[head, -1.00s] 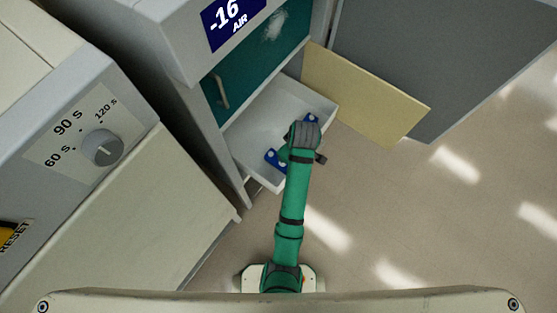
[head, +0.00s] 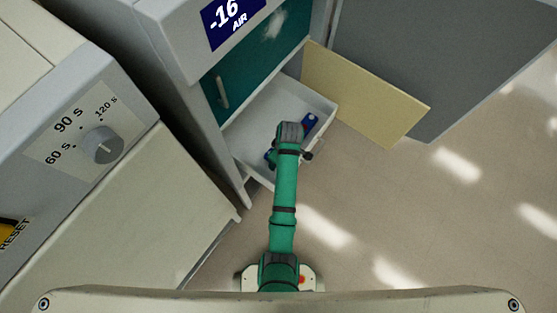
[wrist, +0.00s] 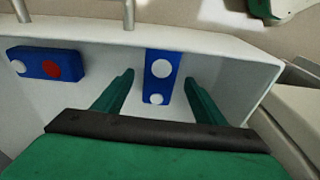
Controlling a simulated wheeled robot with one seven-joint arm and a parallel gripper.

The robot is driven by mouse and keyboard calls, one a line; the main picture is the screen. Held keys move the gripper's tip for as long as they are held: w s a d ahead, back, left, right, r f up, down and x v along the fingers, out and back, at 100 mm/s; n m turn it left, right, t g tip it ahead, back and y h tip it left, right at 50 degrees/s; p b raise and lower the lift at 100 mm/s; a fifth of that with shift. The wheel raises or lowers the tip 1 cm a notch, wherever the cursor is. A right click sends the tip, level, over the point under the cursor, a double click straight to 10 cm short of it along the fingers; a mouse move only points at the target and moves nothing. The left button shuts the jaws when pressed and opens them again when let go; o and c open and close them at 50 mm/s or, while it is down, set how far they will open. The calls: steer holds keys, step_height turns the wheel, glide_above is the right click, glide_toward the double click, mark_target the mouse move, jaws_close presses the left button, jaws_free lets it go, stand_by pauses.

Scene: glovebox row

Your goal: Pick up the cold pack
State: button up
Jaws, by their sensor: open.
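Two blue packs lie in the open white drawer (head: 250,138). One blue pack with two white discs (wrist: 158,85) lies between the fingers of my gripper (wrist: 160,77) in the wrist view, with a gap on each side. The other blue pack, with a white and a red disc (wrist: 47,65), lies to the left there; in the head view it shows at the right of the drawer (head: 310,121). The markings do not tell me which is the cold pack. My gripper is open and empty. Its fingertips are hidden in the head view, where my arm covers most of the first pack.
The drawer's walls (wrist: 225,50) stand close around my gripper. A teal door with a handle (head: 223,92) is above the drawer, under a "-16 AIR" sign (head: 232,18). A yellowish panel (head: 365,95) stands to the right. A cabinet with a dial (head: 102,146) is at left.

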steer(key=shift+w+a+f, duration=0.1)
steer(key=shift+w+f, duration=0.05)
steer(key=shift+f, duration=1)
steer(key=c, duration=1.3)
steer(key=shift+r, duration=0.15)
